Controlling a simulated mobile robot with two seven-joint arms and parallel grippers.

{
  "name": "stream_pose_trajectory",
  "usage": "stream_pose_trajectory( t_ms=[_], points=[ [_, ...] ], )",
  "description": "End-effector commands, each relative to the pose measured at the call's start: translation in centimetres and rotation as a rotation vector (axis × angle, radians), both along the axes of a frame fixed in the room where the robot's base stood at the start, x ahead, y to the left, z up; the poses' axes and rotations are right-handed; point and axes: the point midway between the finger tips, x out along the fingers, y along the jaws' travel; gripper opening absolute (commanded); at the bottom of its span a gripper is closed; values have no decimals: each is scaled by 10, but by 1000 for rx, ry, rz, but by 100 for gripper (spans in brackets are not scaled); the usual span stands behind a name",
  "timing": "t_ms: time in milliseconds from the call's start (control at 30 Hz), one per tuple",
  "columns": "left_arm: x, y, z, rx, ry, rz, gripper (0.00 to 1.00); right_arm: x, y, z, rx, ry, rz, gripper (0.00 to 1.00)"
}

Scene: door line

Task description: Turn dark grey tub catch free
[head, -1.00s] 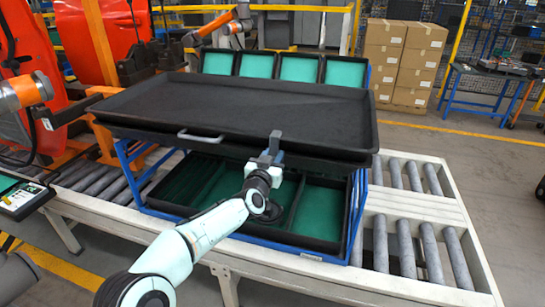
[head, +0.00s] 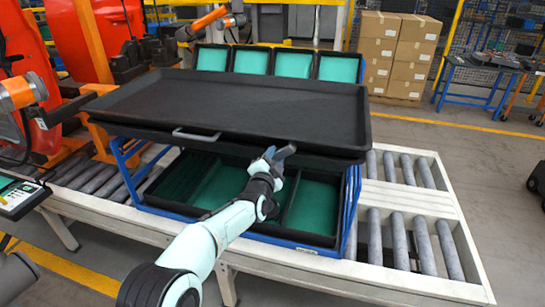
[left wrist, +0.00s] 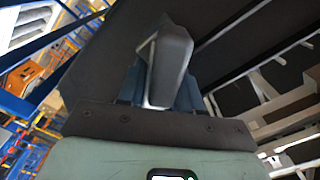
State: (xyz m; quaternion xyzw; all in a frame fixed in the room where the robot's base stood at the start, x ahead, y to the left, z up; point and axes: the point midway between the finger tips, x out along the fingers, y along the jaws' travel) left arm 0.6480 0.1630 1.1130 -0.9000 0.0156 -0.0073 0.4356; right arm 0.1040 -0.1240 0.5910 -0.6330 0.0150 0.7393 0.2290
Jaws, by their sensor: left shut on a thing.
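The dark grey tub (head: 250,105) is a wide, shallow black-looking tray on top of a blue rack. Its grey catch (head: 286,151) is at the front rim, right of the middle, and now lies nearly level, pointing right. My left gripper (head: 271,156) is shut on the catch, its wrist rolled over. In the left wrist view the catch (left wrist: 172,62) is a dark grey block between the blue-grey fingers, partly hidden by them. A light grey bar handle (head: 196,135) is on the tub's front, left of the catch. My right gripper is not in view.
Below the tub is an open compartment with green floor panels (head: 225,188). The rack stands on a roller conveyor (head: 412,240). Several green-lined bins (head: 293,65) stand behind. Cardboard boxes (head: 400,55) are at the back right. Orange machinery is close on the left.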

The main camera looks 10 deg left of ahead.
Motion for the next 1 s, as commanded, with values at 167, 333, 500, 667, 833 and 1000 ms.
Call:
stream_pose_trajectory(
  t_ms=[167,333,500,667,833,1000],
  points=[
    [0,-4,-5,171,-7,-2,0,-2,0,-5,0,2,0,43],
    [0,-5,-9,326,-13,0,0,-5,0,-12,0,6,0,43],
    [0,-6,-13,461,-17,0,0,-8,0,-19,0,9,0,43],
    [0,-6,-15,562,-20,0,0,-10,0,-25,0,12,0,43],
    [0,-5,-16,633,-23,0,0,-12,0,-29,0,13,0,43],
    [0,-5,-17,672,-25,1,0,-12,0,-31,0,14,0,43]
  ],
)
